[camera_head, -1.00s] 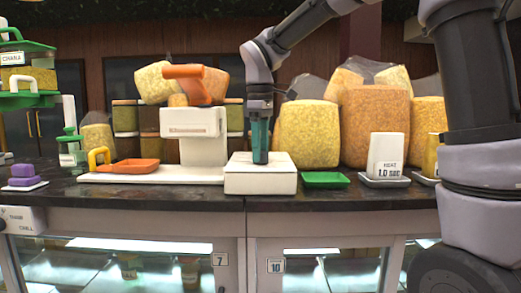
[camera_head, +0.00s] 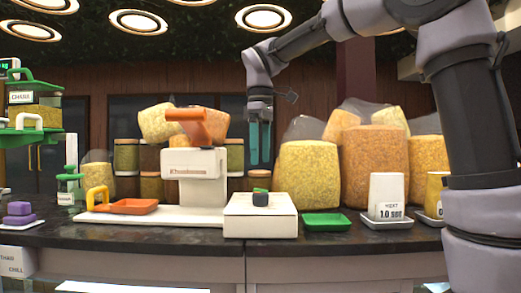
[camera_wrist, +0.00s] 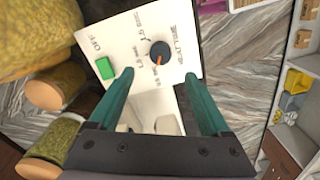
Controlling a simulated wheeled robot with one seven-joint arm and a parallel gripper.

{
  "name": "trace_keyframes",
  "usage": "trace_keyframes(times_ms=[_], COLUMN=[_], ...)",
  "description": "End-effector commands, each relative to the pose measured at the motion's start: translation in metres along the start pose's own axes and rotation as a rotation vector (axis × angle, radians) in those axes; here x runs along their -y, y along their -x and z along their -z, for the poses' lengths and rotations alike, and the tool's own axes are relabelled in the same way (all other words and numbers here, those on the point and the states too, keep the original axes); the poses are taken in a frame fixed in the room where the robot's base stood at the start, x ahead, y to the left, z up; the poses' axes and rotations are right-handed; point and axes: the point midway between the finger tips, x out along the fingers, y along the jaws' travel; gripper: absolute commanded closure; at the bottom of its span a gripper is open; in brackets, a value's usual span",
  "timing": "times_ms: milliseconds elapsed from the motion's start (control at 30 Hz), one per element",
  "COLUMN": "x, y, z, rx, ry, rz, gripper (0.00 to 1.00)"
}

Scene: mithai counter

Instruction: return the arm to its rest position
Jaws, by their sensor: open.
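My gripper (camera_head: 260,145) hangs from my raised arm in the head view, pointing down above the white control box (camera_head: 261,216), clear of it. In the wrist view its two green fingers (camera_wrist: 158,95) are spread apart with nothing between the tips. The box top also shows in the wrist view (camera_wrist: 128,30), with a green button (camera_wrist: 105,68) and a round black knob (camera_wrist: 160,50) bearing an orange pointer. Printed marks including "OFF" surround them.
A white machine (camera_head: 193,163) with an orange top stands left of the box, an orange tray (camera_head: 134,206) beside it. A green tray (camera_head: 327,222) and a white sign block (camera_head: 386,193) are to the right. Large filled bags (camera_head: 307,175) stand behind.

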Motion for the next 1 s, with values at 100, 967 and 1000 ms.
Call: trace_keyframes(times_ms=[100,967,1000], x=[0.0,-0.007,-0.005], y=[0.009,0.001,-0.004], z=[0.0,-0.115,-0.132], rx=[-0.001,-0.199,-0.24], ry=[0.0,-0.527,-0.615], rz=[0.001,-0.091,-0.1], gripper=[0.19,0.19,0.19])
